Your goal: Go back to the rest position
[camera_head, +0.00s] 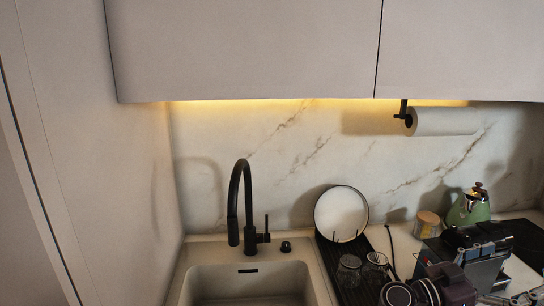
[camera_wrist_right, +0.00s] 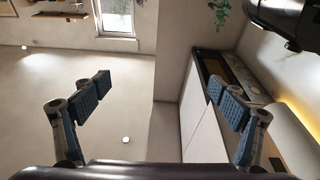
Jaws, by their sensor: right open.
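My right gripper (camera_wrist_right: 160,87) shows in the wrist view with its two blue-padded fingers wide apart and nothing between them. My left gripper is not in the head view.
A sink (camera_head: 250,284) with a black faucet (camera_head: 238,205) is at the lower middle. Right of it, a rack holds a plate (camera_head: 341,214) and glasses (camera_head: 375,266). A green kettle (camera_head: 468,208) stands farther right. A paper roll (camera_head: 445,121) hangs below the wall cabinets (camera_head: 240,50).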

